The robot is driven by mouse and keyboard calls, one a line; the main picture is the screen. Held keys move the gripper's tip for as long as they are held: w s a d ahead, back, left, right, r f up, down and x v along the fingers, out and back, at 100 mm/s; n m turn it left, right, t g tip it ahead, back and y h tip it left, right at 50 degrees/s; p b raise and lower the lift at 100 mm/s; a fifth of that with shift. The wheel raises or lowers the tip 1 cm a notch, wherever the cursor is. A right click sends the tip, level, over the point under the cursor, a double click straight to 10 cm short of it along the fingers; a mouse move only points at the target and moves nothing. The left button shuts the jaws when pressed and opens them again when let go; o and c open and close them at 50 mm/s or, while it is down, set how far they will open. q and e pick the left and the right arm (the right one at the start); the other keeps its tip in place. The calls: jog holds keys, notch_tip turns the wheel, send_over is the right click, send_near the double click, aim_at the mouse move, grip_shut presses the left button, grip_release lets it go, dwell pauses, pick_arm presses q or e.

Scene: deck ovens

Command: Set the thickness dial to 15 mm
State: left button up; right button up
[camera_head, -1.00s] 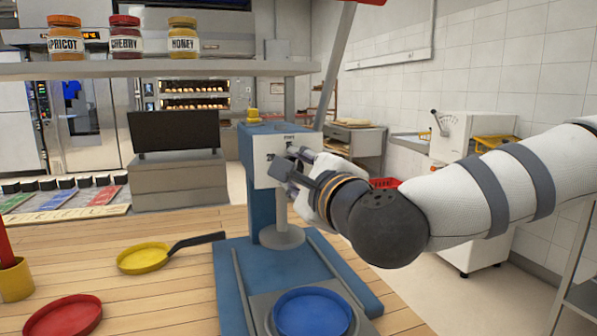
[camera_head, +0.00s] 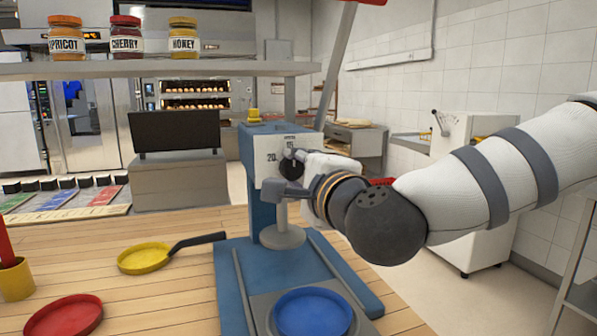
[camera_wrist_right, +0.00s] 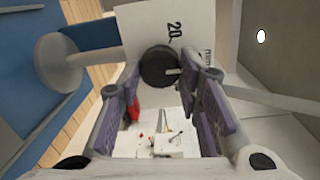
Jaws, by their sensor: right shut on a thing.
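The thickness dial is a round black knob (camera_head: 291,166) on the white front plate (camera_head: 268,160) of the blue press. In the head view a "20" is printed left of the knob and a smaller number, seemingly 15, above it. My right gripper (camera_head: 287,174) is at the plate, one finger below the knob. In the right wrist view the knob (camera_wrist_right: 158,67) sits between the finger ends of my right gripper (camera_wrist_right: 162,78), shut on it. A light mark on the knob points right there, away from the sideways "20". My left gripper is out of view.
A blue round dish (camera_head: 312,314) lies on the press base (camera_head: 355,288). A yellow pan (camera_head: 145,258) and a red dish (camera_head: 64,316) are on the wooden counter (camera_head: 185,290). A shelf (camera_head: 160,67) with several jars crosses above.

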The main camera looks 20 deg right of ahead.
jog(key=shift+d+r, duration=0.1)
jog(key=shift+r, duration=0.1)
jog(key=o, duration=0.9)
jog(key=shift+o, duration=1.2)
jog(key=shift+w+f, duration=0.1)
jog(key=shift+w, duration=0.05)
jog(key=s, duration=0.7)
jog(key=shift+s+d, duration=0.2)
